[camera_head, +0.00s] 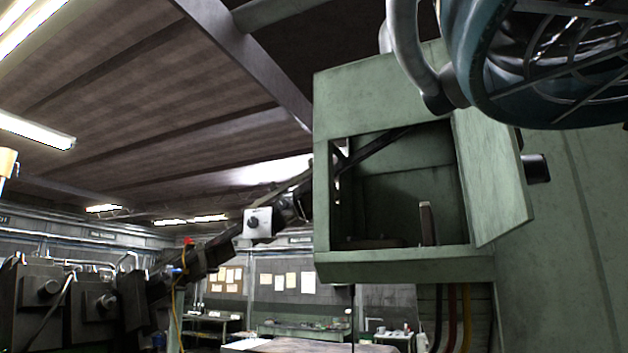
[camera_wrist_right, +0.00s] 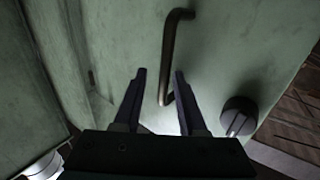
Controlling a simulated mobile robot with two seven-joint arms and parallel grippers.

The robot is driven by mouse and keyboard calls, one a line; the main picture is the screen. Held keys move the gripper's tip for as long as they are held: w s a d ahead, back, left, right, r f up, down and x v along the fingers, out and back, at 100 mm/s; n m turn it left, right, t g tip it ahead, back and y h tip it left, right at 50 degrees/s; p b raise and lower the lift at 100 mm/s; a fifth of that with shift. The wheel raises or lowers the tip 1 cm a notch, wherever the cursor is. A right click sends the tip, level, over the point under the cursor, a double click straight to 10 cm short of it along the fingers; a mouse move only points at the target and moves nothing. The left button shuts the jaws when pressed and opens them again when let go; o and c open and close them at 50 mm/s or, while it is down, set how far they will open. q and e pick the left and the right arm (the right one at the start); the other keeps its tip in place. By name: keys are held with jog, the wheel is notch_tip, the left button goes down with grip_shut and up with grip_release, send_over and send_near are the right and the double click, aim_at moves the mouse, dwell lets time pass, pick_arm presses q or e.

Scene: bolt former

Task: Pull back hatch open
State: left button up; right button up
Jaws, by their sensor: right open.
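The green hatch (camera_head: 495,180) stands swung out on the right side of the green box's opening in the head view, so the box interior shows. In the right wrist view a green panel, apparently the hatch (camera_wrist_right: 235,50), carries a dark bent rod handle (camera_wrist_right: 170,55) and a round black knob (camera_wrist_right: 238,117). My right gripper (camera_wrist_right: 159,73) is open. The handle's lower end appears between its two fingers; I cannot tell whether they touch it. A dark block (camera_head: 537,168) shows behind the hatch edge; I cannot tell whether it is the knob or my gripper.
The green box (camera_head: 375,92) has a dark bar running into its opening. A large blue caged round housing (camera_head: 545,65) and a grey pipe (camera_head: 408,55) hang above the hatch. A dark machine (camera_head: 70,300) stands at the left. Work tables (camera_head: 300,330) lie far behind.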

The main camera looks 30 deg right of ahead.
jog(key=shift+s, duration=0.1)
jog(key=s+b, duration=0.3)
jog(key=s, duration=0.7)
dwell(0.5)
